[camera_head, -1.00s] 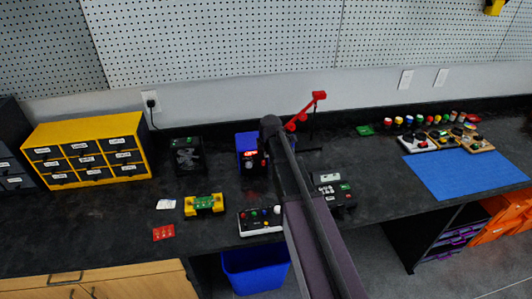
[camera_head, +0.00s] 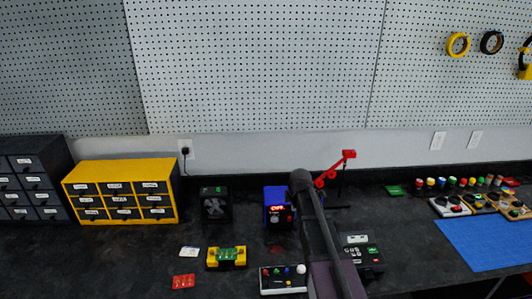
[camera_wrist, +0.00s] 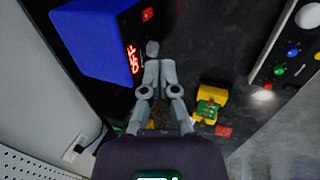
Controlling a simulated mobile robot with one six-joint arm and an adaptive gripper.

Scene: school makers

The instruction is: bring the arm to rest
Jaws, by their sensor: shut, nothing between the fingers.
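My gripper (camera_wrist: 152,50) shows in the wrist view with its grey fingers together and nothing between them. It is above the dark bench, beside the blue box (camera_wrist: 95,35) with a red lit display; from this view I cannot tell the gap. In the head view my arm reaches up from the bottom right of centre, and its end is near the blue box (camera_head: 279,207). The gripper fingers are hidden behind the arm there.
A yellow drawer cabinet (camera_head: 121,171), a green-and-yellow board holder (camera_head: 226,257) and a button panel (camera_head: 283,279) stand on the bench. A red jointed stand (camera_head: 335,168) is close to the arm. A blue mat (camera_head: 485,243) lies at the right.

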